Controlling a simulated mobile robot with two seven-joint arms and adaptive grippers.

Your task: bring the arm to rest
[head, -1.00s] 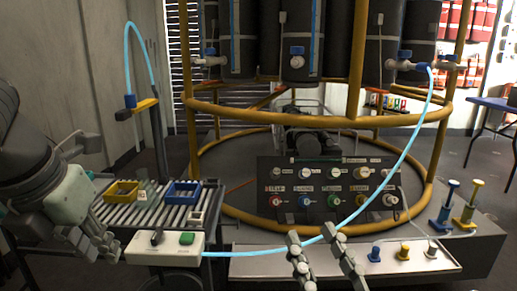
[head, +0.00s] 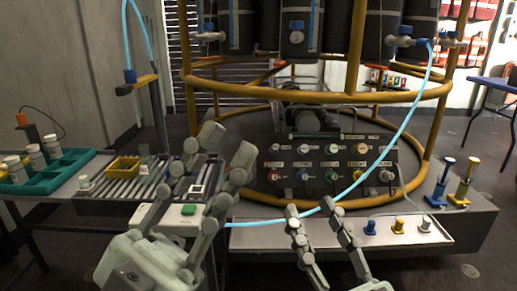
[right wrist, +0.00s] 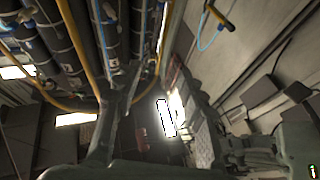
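My left gripper (head: 228,142) is raised in front of the roller conveyor, its two fingers apart and pointing up. Nothing shows between them. It covers part of the conveyor and of the white control box. My right gripper (head: 309,208) is at the bottom centre, fingers apart and pointing up toward the valve panel, with nothing held. From this view the fingertips overlap the light blue hose; I cannot tell whether they touch it. The right wrist view looks up past dark finger parts at the tanks and yellow frame.
The conveyor (head: 122,190) carries a yellow bin (head: 123,167). A teal tray (head: 45,172) with white-capped jars stands at left. The white box (head: 172,217) has a green button. The blue hose (head: 383,152) crosses before the black panel (head: 330,165). Coloured plungers (head: 463,182) stand at right.

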